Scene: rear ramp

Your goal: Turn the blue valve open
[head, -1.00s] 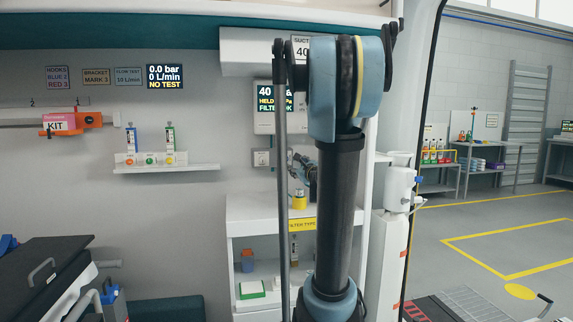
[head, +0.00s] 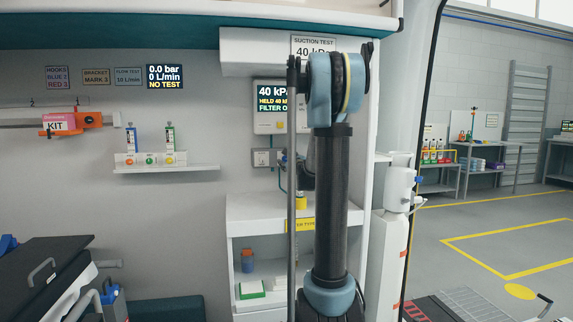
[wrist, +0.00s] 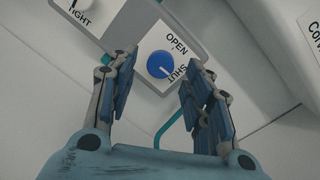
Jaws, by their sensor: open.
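The blue valve (wrist: 160,64) is a round knob on a white plate marked OPEN and SHUT in the wrist view. Its pale pointer mark lies toward the SHUT lettering. My gripper (wrist: 159,62) is open, with one finger to each side of the knob in the picture. The fingers look apart from the knob, and I cannot tell how far its face is from their tips. In the head view, my arm hides most of the gripper and the valve cannot be made out.
A second knob plate (wrist: 92,12) marked TIGHT sits beside the valve plate. A teal tube (wrist: 168,128) runs below. In the head view, a display box (head: 270,106) hangs above, and a white shelf unit (head: 245,212) stands below. A white cylinder (head: 393,250) stands right of my arm.

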